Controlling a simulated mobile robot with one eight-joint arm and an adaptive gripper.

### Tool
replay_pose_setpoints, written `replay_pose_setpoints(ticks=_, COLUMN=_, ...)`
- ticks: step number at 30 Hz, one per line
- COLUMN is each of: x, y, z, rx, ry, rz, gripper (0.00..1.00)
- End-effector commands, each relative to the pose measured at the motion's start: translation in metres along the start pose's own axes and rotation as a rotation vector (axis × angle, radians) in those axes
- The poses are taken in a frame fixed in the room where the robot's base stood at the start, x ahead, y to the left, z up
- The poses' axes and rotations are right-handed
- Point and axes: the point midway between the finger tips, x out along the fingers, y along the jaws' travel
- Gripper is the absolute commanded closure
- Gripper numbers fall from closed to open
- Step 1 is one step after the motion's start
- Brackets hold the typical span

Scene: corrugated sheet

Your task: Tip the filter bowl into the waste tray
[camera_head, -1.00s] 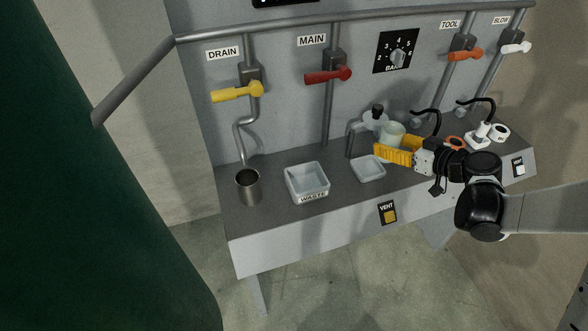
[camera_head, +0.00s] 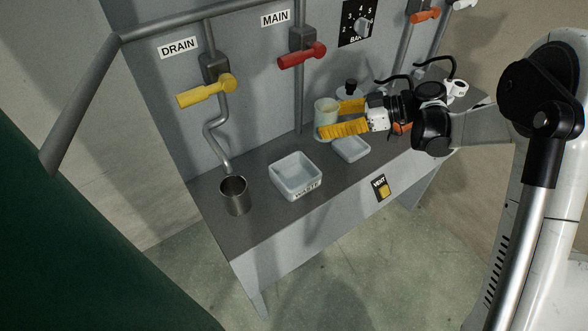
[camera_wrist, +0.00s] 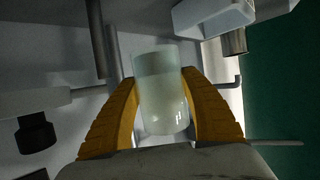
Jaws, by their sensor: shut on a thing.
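The filter bowl (camera_head: 326,112) is a pale, translucent cup with cloudy liquid inside. My gripper (camera_head: 340,118) is shut on it, with its yellow fingers on either side. In the wrist view the filter bowl (camera_wrist: 161,95) stands between both fingers, near upright in the head view. The waste tray (camera_head: 280,183), a white square box labelled WASTE, sits on the bench to the left of the bowl. The bowl is above bench level, apart from the tray. In the wrist view a pale box, probably the tray, shows at the upper right (camera_wrist: 210,14).
A metal cup (camera_head: 235,199) stands left of the tray under the drain pipe. A shallow white dish (camera_head: 352,150) lies below my gripper. The filter head (camera_head: 350,88) is behind it. Yellow (camera_head: 207,91) and red (camera_head: 302,55) valve handles stick out from the panel.

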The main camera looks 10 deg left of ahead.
Motion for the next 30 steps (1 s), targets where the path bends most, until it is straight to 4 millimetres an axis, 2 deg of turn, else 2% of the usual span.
replay_pose_setpoints(ticks=11, x=0.024, y=-0.008, z=0.044, rx=-0.126, ry=-0.078, rz=0.052, gripper=0.84)
replay_pose_setpoints(ticks=15, x=0.021, y=-0.011, z=0.034, rx=-0.182, ry=-0.112, rz=0.076, gripper=0.84)
replay_pose_setpoints(ticks=30, x=0.025, y=-0.025, z=0.021, rx=-0.382, ry=-0.237, rz=0.157, gripper=0.84)
